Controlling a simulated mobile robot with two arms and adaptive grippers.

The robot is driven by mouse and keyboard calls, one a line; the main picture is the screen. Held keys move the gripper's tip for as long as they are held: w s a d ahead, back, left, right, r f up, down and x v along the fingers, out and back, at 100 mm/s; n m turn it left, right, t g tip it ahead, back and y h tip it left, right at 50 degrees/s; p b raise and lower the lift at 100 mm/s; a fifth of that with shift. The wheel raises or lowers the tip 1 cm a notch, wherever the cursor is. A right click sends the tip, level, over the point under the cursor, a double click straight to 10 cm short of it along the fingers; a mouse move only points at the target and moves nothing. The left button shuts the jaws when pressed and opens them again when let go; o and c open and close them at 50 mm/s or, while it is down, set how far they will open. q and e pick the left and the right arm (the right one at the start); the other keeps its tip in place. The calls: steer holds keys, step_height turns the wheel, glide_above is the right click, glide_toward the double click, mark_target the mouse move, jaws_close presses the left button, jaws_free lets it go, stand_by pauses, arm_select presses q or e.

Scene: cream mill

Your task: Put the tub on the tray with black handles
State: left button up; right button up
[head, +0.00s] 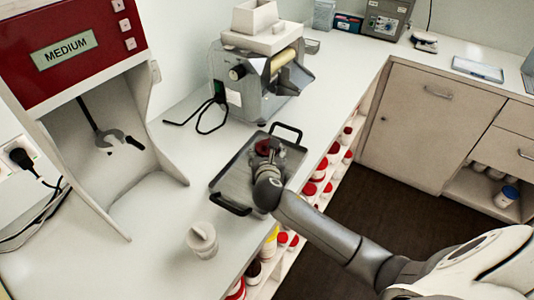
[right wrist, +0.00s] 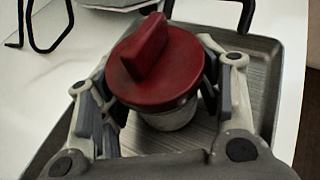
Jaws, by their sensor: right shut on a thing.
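The tub with a red knobbed lid (head: 263,147) is over the tray with black handles (head: 228,180) on the counter. In the right wrist view the tub (right wrist: 158,68) is upright, with its pale body partly hidden below the lid. My right gripper (right wrist: 160,100) is shut on it, with one finger on each side. In the head view the right gripper (head: 273,156) reaches over the tray from the right. I cannot tell whether the tub's base touches the tray floor. My left gripper is not in view.
A pale lidded tub (head: 202,241) stands near the tray's front handle. A grey roller machine (head: 255,80) stands behind the tray, with a black cable beside it. A red dispenser (head: 70,55) is at left. Shelves under the counter hold several red-lidded tubs (head: 319,172).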

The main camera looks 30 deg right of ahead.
steer(key=o, duration=1.1)
steer(key=shift+c, duration=0.2)
steer(key=shift+s+r, duration=0.1)
steer(key=v, duration=1.1)
steer(key=shift+s+a+r+b, duration=0.15)
steer(key=shift+s+a+b, duration=0.1)
steer(key=shift+s+b, duration=0.05)
